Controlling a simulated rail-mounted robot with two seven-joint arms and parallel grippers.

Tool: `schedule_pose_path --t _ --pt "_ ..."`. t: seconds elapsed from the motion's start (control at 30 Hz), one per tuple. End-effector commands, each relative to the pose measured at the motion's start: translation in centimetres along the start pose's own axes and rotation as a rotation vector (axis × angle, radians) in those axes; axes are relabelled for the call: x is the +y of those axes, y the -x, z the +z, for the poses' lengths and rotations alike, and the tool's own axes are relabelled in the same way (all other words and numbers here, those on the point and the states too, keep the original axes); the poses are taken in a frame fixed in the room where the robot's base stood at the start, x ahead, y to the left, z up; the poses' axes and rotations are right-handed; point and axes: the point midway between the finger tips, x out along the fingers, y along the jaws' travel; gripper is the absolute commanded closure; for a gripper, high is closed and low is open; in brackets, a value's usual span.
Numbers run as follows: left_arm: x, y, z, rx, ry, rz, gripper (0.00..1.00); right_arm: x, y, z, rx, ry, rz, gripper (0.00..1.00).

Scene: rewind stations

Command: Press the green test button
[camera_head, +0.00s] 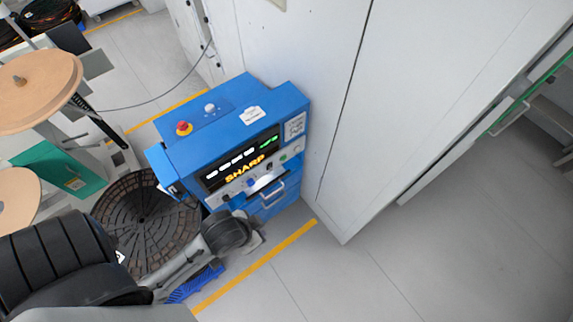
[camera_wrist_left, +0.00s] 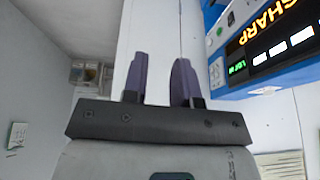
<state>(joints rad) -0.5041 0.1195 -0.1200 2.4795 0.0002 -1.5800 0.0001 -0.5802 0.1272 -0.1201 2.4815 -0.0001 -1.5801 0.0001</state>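The blue machine (camera_head: 215,115) stands against a pale cabinet, its front panel carrying a lit display with the word SHARP. A small green button (camera_head: 284,158) sits on the strip below the display, at its right end. In the left wrist view the panel is at the upper right, and a small green button (camera_wrist_left: 231,18) shows beside the display. My left gripper (camera_wrist_left: 160,80) is open and empty, its two dark fingers apart and clear of the panel. In the head view my left arm reaches in below the machine; its fingertips cannot be made out. My right gripper is not in view.
A red emergency knob (camera_head: 184,128) is on top of the machine. A round dark slatted platform (camera_head: 140,215) and tan reels (camera_head: 38,88) are at left. A metal handle (camera_head: 270,192) projects from the machine's front. The floor at lower right is clear.

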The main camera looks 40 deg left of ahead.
Motion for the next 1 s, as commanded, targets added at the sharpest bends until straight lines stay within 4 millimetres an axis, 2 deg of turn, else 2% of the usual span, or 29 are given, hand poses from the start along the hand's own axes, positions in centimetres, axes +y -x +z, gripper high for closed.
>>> schedule_pose_path --t 0.03,0.27,0.47,0.67,1.0 --pt "-0.1 -2.2 -0.5 0.032 0.001 -0.004 0.78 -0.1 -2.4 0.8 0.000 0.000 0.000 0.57" --pt "-0.4 -6.3 -4.3 0.171 0.008 -0.016 1.00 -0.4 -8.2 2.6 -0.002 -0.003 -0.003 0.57" --pt "-0.3 -9.4 -7.5 0.285 0.011 -0.019 1.00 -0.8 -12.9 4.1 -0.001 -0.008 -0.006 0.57" --pt "-0.1 -13.4 -10.3 0.357 0.011 -0.018 1.00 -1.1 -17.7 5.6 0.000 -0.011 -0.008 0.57" --pt "-0.7 -21.9 -14.8 0.403 0.022 -0.093 1.00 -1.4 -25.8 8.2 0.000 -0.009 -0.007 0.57"
